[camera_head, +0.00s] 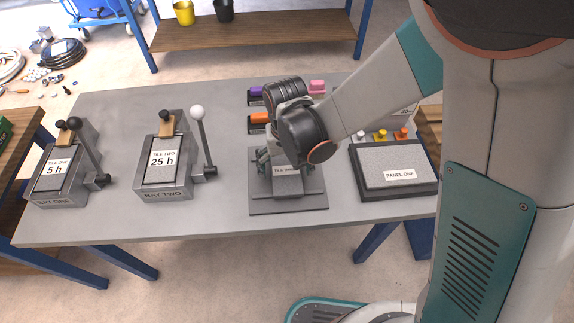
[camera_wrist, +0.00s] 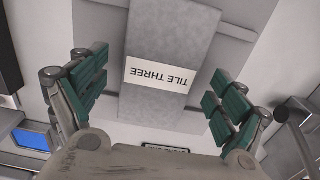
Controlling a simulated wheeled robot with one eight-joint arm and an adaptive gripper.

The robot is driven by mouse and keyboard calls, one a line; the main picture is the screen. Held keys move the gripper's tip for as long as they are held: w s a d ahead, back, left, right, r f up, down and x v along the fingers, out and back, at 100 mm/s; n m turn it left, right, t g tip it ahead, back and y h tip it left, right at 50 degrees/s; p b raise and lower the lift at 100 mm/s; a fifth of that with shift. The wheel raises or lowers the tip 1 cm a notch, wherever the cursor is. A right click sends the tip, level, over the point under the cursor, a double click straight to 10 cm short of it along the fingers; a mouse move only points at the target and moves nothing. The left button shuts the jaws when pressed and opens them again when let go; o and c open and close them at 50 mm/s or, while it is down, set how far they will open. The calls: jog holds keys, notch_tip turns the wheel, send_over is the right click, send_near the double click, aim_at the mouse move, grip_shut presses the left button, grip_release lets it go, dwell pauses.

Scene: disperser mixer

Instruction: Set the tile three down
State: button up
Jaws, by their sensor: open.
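Tile three (camera_head: 288,188) is a grey slab with a white "TILE THREE" label, and it appears to lie on a stepped grey plate (camera_head: 262,204) on the table. My gripper (camera_head: 284,162) is right over the tile's far part, pointing down. In the wrist view, tile three (camera_wrist: 165,40) lies between the two green-padded fingers of my gripper (camera_wrist: 158,92), with its label upside down. The fingers are spread, with a visible gap on each side of the tile. The tile's far end is hidden by my gripper in the head view.
On the grey table (camera_head: 225,228), bay two (camera_head: 164,170) and bay one (camera_head: 62,175) stand left, each with a tile and a lever. Panel one (camera_head: 395,172) stands close on the right. Purple (camera_head: 256,92) and orange (camera_head: 259,118) items are behind my gripper.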

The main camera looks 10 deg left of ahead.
jog(key=c, duration=1.7)
